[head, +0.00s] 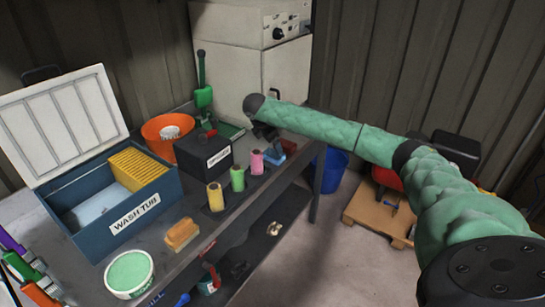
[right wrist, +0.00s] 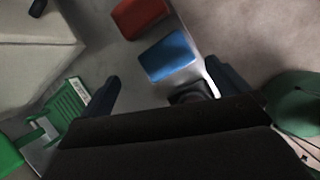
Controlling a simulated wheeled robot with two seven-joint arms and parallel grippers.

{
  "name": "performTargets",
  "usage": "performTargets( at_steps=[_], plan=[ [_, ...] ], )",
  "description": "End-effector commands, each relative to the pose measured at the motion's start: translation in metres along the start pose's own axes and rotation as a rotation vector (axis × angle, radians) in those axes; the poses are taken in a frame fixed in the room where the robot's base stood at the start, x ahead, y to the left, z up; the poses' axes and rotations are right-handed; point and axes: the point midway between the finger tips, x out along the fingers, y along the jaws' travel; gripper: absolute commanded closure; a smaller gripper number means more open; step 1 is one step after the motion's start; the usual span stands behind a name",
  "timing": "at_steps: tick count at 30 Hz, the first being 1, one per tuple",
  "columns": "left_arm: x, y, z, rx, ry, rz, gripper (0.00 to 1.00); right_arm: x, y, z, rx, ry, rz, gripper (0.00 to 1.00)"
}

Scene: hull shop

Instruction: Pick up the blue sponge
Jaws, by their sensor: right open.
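The blue sponge (right wrist: 168,55) is a small blue block lying flat on the grey bench top, beside a red block (right wrist: 140,18). In the head view the blue sponge (head: 289,147) shows partly, close to my right gripper. My right gripper (head: 266,132) is over the back right part of the bench, pointing down. In the right wrist view the right gripper (right wrist: 162,72) is open and empty, with the blue sponge showing between and beyond its fingertips. I cannot tell the exact height gap. My left gripper is not in view.
A black labelled box (head: 190,152) stands left of my right gripper, with yellow, green and pink rolls (head: 238,178) in front. The blue wash tub (head: 95,240) and orange bucket (head: 155,135) are farther left.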

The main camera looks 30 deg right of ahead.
Motion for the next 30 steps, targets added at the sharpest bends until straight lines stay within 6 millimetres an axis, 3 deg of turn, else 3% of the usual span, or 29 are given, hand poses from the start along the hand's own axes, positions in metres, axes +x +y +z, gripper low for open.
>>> performTargets(
  at_steps=[5,10,30],
  plan=[
    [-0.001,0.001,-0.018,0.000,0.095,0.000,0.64,0.000,-0.004,-0.006,-0.232,0.032,-0.021,0.00],
    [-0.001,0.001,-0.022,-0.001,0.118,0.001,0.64,0.000,-0.005,-0.005,-0.359,0.031,-0.020,0.00],
    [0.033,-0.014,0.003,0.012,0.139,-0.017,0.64,0.041,-0.004,-0.009,-0.384,0.031,-0.020,0.00]
  ],
)
